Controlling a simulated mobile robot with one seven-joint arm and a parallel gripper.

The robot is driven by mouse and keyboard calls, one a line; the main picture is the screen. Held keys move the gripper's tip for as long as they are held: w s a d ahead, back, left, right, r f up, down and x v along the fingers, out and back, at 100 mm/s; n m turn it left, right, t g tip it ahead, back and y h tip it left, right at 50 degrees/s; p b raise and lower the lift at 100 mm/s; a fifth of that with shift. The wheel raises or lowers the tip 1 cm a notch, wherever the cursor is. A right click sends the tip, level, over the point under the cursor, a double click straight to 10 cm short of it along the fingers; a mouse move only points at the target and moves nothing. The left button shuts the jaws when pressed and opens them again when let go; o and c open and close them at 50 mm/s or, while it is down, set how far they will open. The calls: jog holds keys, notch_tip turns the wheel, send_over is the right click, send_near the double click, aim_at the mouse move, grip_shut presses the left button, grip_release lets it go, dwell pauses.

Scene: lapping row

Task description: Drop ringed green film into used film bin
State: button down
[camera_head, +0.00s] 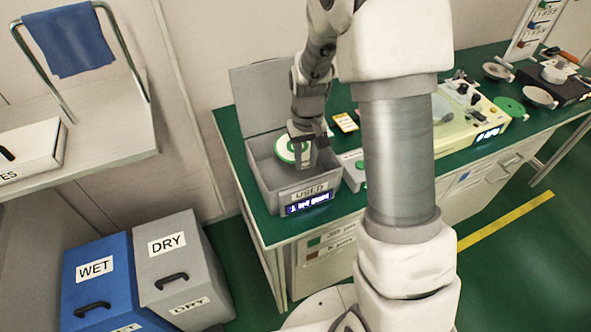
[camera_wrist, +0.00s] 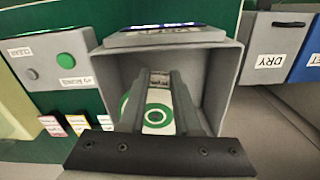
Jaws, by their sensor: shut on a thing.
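The ringed green film (camera_head: 284,150) is a pale disc with a green rim. In the wrist view the film (camera_wrist: 158,115) shows a green ring on white, between and beneath my fingers. My gripper (camera_head: 303,150) points down and is shut on the film, over the mouth of the used film bin (camera_head: 279,202). The bin is a grey box marked USED with its lid standing open behind. In the wrist view my gripper (camera_wrist: 161,80) is framed by the walls of the bin (camera_wrist: 216,75). How deep the film sits in the bin is hard to tell.
The bin stands at the left end of a green-topped bench (camera_head: 350,202). A small grey box (camera_head: 353,180) is close on its right, with a yellow card (camera_head: 345,122) behind. WET (camera_head: 95,285) and DRY (camera_head: 178,262) bins stand on the floor at left.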

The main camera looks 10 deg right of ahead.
jog(key=c, duration=0.5)
grip_release()
jog(key=shift+c, duration=0.2)
notch_tip(320, 180, up, 18)
jog(key=p, duration=0.2)
jog(key=shift+f, duration=0.25)
jog(key=s+r+t, duration=0.2)
jog(key=s+r, duration=0.2)
jog(key=s, duration=0.6)
jog(key=s+r+t, duration=0.3)
jog(key=s+r, duration=0.1)
jog(key=s, duration=0.6)
jog(key=shift+s+a+r+t, duration=0.15)
jog(key=shift+s+t, duration=0.15)
jog(key=shift+s, duration=0.1)
